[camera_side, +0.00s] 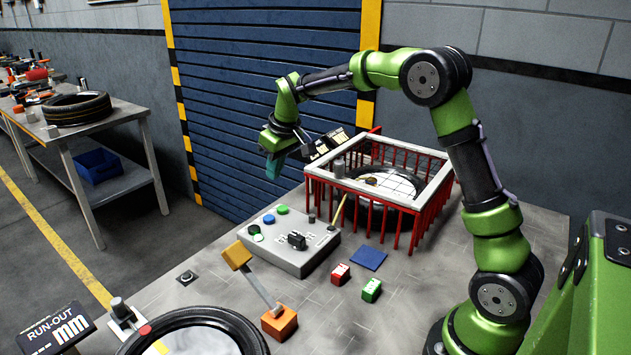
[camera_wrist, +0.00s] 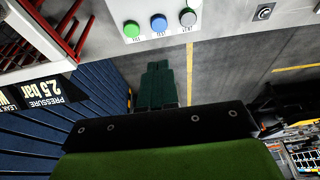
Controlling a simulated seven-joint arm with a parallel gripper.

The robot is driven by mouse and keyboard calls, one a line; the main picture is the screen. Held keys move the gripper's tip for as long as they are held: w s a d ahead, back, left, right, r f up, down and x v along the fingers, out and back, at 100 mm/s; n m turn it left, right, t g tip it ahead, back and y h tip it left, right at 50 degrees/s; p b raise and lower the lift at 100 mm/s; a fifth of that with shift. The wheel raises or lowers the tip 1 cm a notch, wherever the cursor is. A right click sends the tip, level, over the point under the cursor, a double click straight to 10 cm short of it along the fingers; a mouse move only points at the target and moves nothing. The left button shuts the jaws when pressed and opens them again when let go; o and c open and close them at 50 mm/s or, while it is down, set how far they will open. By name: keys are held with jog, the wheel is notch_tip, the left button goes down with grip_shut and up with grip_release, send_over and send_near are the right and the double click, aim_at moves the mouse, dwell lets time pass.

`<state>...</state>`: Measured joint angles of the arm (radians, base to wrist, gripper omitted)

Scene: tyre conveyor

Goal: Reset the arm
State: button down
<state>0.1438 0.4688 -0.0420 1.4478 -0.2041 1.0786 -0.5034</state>
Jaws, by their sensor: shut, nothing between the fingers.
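My green arm (camera_side: 478,190) arches over the grey worktable from its base at the lower right. My gripper (camera_side: 273,166) hangs in the air near the table's back edge, above and behind the control box (camera_side: 290,240). In the wrist view my gripper's dark green fingers (camera_wrist: 157,84) lie close together with nothing between them. Nothing touches the fingers.
A red cage (camera_side: 420,205) around a tyre stands right of my gripper. A pressure display (camera_wrist: 45,93) is beside it. On the table are a red block (camera_side: 340,274), a green block (camera_side: 371,290), a blue pad (camera_side: 368,258) and an orange-based lever (camera_side: 279,322). A tyre (camera_side: 235,325) lies in front.

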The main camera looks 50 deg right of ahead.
jog(key=s+a+r+m+t, duration=0.1)
jog(key=s+a+r, duration=0.1)
jog(key=s, duration=0.7)
jog(key=s+a+r+m+t+y, duration=0.1)
jog(key=s+a, duration=0.4)
jog(key=s, duration=0.5)
jog(key=s+a+r+m+t+y, duration=0.1)
jog(key=s+a+r+m, duration=0.1)
jog(key=s, duration=0.7)
jog(key=shift+s+a+r+t, duration=0.3)
jog(key=shift+a+r, duration=0.4)
jog(key=shift+a, duration=0.5)
